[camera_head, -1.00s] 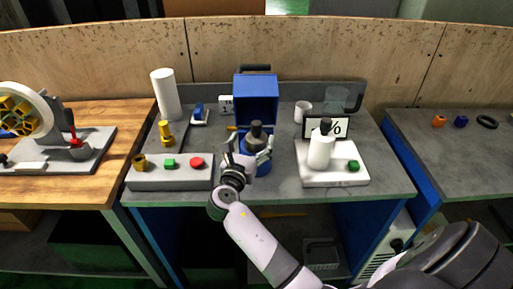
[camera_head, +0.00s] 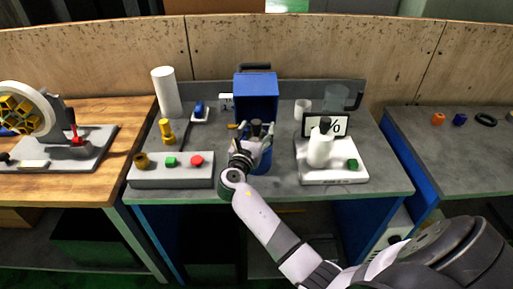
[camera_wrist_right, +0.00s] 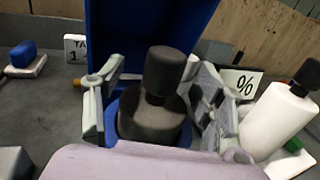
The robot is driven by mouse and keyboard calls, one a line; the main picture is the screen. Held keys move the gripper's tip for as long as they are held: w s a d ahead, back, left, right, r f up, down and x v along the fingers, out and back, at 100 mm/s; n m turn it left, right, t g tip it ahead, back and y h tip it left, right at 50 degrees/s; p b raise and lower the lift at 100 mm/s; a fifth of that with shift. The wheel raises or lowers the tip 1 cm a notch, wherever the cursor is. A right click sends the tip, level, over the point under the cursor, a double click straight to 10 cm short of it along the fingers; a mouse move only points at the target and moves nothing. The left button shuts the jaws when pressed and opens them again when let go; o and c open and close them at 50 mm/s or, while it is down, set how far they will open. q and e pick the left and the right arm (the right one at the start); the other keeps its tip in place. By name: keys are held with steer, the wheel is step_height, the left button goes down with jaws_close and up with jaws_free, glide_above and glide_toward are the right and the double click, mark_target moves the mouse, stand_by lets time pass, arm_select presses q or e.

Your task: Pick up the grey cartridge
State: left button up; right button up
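The dark grey cartridge (camera_head: 256,128), with a narrower knob-like top, stands upright in the blue grinder (camera_head: 256,92) on the middle table. In the right wrist view the cartridge (camera_wrist_right: 160,95) is between the fingers of my right gripper (camera_wrist_right: 160,108). The fingers are open, one on each side of it, with gaps visible at its upper part. In the head view my right gripper (camera_head: 254,140) is in front of the grinder and hides part of the cartridge's lower body. My left gripper is not in view.
A white bottle with a black cap (camera_head: 320,147) stands on a white scale (camera_head: 335,175) to the right. A grey button box (camera_head: 171,171) is to the left, with a white cylinder (camera_head: 166,93) behind. A white cup (camera_head: 302,109) stands right of the grinder.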

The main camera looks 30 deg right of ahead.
steer(key=shift+s, duration=0.1)
steer(key=c, duration=0.8)
steer(key=shift+r, duration=0.1)
jaws_close()
steer(key=shift+a+r, duration=0.1)
